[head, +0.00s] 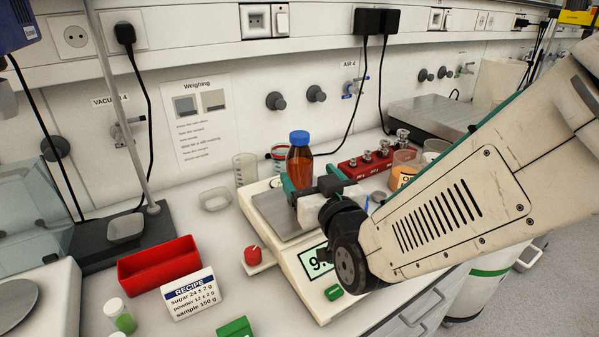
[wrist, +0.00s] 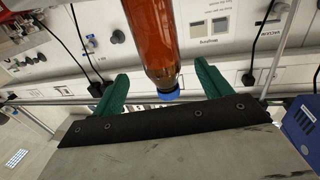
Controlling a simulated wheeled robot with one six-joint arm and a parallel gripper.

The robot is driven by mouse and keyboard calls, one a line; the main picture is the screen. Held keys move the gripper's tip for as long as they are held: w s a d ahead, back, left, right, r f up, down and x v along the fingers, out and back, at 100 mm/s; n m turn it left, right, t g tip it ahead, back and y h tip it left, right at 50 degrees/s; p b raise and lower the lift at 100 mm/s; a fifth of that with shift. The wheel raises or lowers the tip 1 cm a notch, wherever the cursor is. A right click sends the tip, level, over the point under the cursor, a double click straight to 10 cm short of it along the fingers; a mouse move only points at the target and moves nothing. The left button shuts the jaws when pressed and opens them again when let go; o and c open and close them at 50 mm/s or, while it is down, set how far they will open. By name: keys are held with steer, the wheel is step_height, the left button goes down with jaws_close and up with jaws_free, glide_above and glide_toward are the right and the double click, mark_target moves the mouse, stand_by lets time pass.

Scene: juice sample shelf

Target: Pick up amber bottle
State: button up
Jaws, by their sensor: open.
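The amber bottle (head: 300,165) with a blue cap stands upright at the back of the balance, its lower part hidden by my gripper. In the wrist view the amber bottle (wrist: 150,35) appears cap-down, between the two green fingers with gaps on both sides. My gripper (head: 308,184) is open at the bottle's lower front in the head view; its fingers also show in the wrist view (wrist: 162,78).
The balance (head: 285,262) has a partly hidden display. A red weight block (head: 365,165), beakers and a glass jar (head: 245,168) stand near the bottle. A red tray (head: 160,265), recipe card (head: 190,293), and red-knobbed piece (head: 253,256) lie to the left. A wall stands close behind.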

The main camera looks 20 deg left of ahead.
steer(key=x, duration=0.7)
steer(key=shift+w+a+f, duration=0.1)
steer(key=shift+w+a, duration=0.15)
steer(key=shift+a, duration=0.05)
steer(key=c, duration=1.2)
steer(key=shift+c, duration=0.7)
